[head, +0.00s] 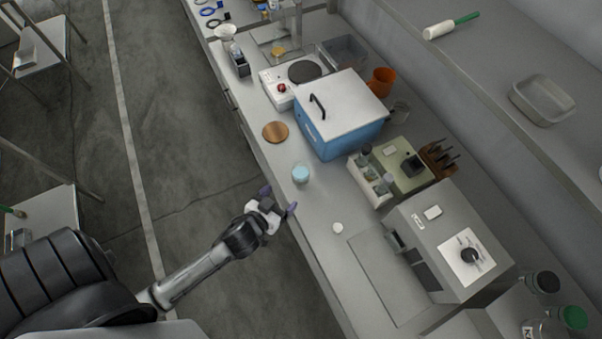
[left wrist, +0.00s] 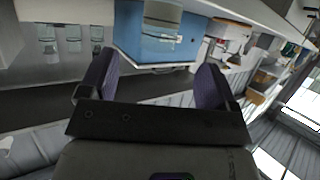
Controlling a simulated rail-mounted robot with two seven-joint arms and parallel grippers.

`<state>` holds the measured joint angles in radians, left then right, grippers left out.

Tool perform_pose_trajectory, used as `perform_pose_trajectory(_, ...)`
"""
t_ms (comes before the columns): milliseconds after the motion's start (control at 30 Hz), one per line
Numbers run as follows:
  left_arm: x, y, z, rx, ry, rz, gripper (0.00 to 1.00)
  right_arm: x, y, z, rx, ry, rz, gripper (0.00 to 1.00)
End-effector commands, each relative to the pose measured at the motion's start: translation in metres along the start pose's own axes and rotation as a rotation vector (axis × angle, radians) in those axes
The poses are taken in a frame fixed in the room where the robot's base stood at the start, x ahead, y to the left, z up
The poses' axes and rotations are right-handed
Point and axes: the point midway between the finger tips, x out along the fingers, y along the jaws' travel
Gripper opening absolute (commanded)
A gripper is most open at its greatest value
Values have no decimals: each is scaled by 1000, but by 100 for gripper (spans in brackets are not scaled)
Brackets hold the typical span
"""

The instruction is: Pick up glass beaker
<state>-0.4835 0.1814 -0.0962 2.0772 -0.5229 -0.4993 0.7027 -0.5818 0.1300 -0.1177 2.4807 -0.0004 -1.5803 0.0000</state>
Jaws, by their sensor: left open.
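The glass beaker (head: 300,174) holds pale blue liquid and stands upright near the front edge of the bench. My left gripper (head: 279,199) is open and empty, just short of the beaker at the bench edge. In the left wrist view the beaker (left wrist: 161,30) shows beyond and between the two open fingers (left wrist: 152,80), apart from them. My right gripper is not in view.
A blue box with a white lid (head: 345,112) stands behind the beaker. A round wooden disc (head: 275,131) lies behind and left. A small white round object (head: 338,228), a rack of bottles (head: 371,177) and a grey instrument (head: 450,245) are to the right. Bare bench surrounds the beaker.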

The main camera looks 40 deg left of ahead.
Motion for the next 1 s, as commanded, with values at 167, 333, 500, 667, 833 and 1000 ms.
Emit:
perform_pose_trajectory(167,33,0,-1,3,1,0,83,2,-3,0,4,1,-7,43)
perform_pose_trajectory(333,54,0,0,4,0,0,83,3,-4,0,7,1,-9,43)
perform_pose_trajectory(500,63,0,0,3,-1,0,83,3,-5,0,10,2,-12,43)
perform_pose_trajectory(667,74,-1,-1,5,-1,0,83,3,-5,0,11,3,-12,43)
perform_pose_trajectory(833,97,-4,-3,6,0,-1,83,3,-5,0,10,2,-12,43)
perform_pose_trajectory(1000,112,-3,-1,3,-2,0,83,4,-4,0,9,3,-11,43)
